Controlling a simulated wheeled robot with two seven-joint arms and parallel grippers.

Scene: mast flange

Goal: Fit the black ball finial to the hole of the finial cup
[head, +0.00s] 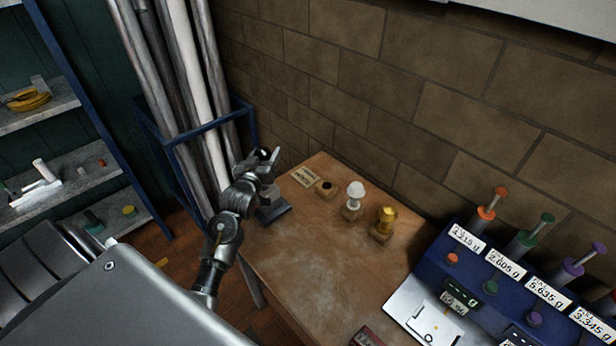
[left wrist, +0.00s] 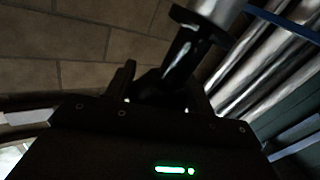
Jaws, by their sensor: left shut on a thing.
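My left gripper (head: 264,161) is raised over the far left corner of the table, shut on the black ball finial (head: 265,153). In the left wrist view the black finial (left wrist: 182,58) stands out from between the fingers, tilted, with a wider disc at its far end. A grey piece on a dark base (head: 275,211) stands on the table below the gripper, partly hidden by my arm. It may be the finial cup; its hole cannot be made out. The finial is apart from it. My right gripper is not in view.
A wooden block with a dark hole (head: 325,188), a white finial (head: 355,192) and a gold finial (head: 386,219) stand along the wall side. A label card (head: 306,176) lies nearby. Pipes in a blue rack (head: 180,138) stand behind the gripper. The table's middle is clear.

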